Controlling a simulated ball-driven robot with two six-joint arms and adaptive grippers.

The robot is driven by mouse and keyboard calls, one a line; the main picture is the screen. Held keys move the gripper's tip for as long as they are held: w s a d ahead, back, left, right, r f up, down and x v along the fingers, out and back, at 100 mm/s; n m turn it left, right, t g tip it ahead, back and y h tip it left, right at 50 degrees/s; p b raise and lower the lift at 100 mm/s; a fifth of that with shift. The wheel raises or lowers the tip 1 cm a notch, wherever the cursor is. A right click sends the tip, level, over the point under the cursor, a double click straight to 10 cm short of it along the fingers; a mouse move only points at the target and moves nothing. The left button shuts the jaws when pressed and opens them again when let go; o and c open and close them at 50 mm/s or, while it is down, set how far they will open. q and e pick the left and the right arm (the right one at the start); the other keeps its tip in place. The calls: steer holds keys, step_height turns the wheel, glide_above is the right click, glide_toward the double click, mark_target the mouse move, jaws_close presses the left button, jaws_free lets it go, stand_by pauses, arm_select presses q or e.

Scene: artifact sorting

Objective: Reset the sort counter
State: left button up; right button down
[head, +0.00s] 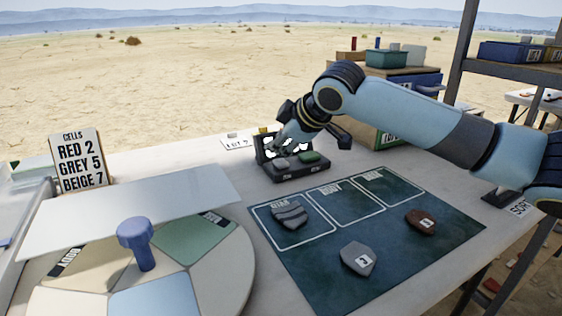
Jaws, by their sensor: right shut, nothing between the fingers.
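The sort counter is a small dark box (288,175) near the far edge of the table. A grey button (281,164) sits at its left and a green button (309,157) at its right, with small labels too small to read. Its upright back panel is partly hidden by my right gripper (277,149). That gripper reaches in from the right and hangs over the counter. Its fingers are shut and empty, pointing down close to the back panel and grey button; I cannot tell if they touch. My left gripper is not in view.
A dark green mat (390,261) with outlined boxes holds grey pieces and a brown piece. A cells sign (80,160) stands behind. Crates (385,80) stand behind my right arm.

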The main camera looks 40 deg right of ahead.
mark_target(278, 162)
stand_by(0.6)
steer(key=shift+f, duration=0.4)
steer(key=shift+f, duration=0.5)
stand_by(0.5)
stand_by(0.3)
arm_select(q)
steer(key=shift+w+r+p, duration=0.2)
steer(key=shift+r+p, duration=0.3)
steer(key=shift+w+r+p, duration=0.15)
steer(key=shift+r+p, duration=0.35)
arm_select(e)
steer(key=shift+r, duration=0.9)
step_height(278, 162, up, 5)
steer(key=p, duration=0.5)
steer(key=shift+r, duration=0.15)
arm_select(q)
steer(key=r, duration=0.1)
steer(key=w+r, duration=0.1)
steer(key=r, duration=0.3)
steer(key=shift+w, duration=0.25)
